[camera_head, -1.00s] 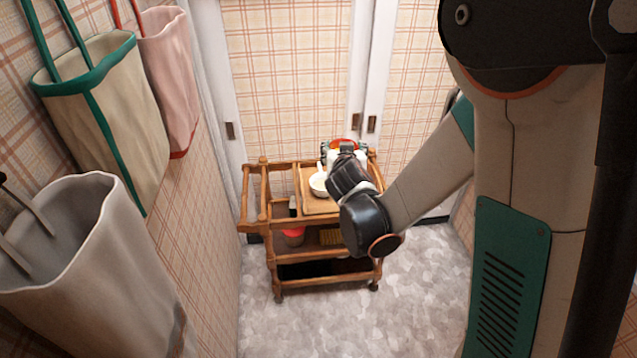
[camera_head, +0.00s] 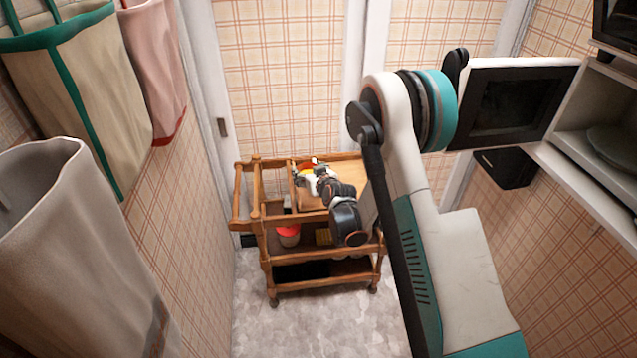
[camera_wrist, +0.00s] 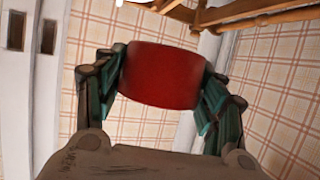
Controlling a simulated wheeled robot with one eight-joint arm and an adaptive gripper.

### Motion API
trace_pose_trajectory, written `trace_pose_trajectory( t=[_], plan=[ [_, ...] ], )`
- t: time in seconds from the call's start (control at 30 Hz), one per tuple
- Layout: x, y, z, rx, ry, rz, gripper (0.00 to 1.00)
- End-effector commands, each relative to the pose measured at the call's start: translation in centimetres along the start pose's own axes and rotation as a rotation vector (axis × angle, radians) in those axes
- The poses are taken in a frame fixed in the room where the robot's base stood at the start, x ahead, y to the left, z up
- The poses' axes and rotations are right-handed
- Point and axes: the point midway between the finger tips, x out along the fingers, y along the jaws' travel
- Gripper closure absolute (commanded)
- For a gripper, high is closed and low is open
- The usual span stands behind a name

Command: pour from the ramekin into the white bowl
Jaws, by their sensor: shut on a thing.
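The red ramekin (camera_wrist: 163,75) is held between the two fingers of my gripper (camera_wrist: 165,72) in the wrist view. Its contents are hidden there. In the head view a small red and yellow patch, probably the ramekin (camera_head: 306,168), shows at my gripper (camera_head: 312,176), above the top of the wooden cart. The white bowl is not clearly visible now in the head view; my gripper and wrist cover the place where it stood. A white sliver at the top edge of the wrist view is too small to identify.
The wooden cart (camera_head: 262,221) stands against the back wall, with a board (camera_head: 349,175) on top and a red and white container (camera_head: 289,235) below. Cloth bags (camera_head: 65,265) hang at left. Grey floor is clear in front.

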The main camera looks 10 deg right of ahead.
Motion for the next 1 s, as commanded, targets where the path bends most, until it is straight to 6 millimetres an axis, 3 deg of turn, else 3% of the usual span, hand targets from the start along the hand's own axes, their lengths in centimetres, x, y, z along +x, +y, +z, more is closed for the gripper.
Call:
trace_pose_trajectory(
  t=[0.1, 0.33, 0.7, 1.0],
  plan=[
    [2.6, 0.1, 2.4, -0.012, 0.001, -0.035, 0.64],
    [5.2, 0.3, 4.8, -0.031, 0.001, -0.074, 0.64],
    [5.6, 0.3, 5.2, -0.035, 0.000, -0.082, 0.64],
    [4.6, 1.0, 5.1, 0.009, -0.038, -0.096, 0.64]
  ],
)
